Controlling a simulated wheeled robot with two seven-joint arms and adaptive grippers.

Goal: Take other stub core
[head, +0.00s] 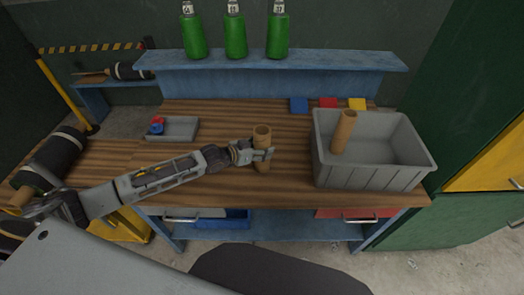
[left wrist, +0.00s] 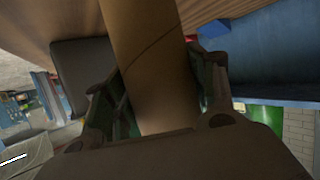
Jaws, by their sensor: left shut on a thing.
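A brown cardboard stub core (head: 262,134) stands upright at the middle of the wooden bench (head: 215,165). My left gripper (head: 262,154) is shut around it, and in the left wrist view the core (left wrist: 150,60) lies between the two fingers (left wrist: 165,110). I cannot tell whether its lower end touches the bench top. Another stub core (head: 344,130) leans upright inside the grey bin (head: 360,177), near its left wall. My right gripper is not in view.
A small grey tray (head: 182,136) with red and blue items sits left of the gripper. Blue, red and yellow blocks (head: 328,103) lie behind the bin. A blue shelf (head: 280,62) with several green bottles runs along the back. Bench between tray and bin is mostly clear.

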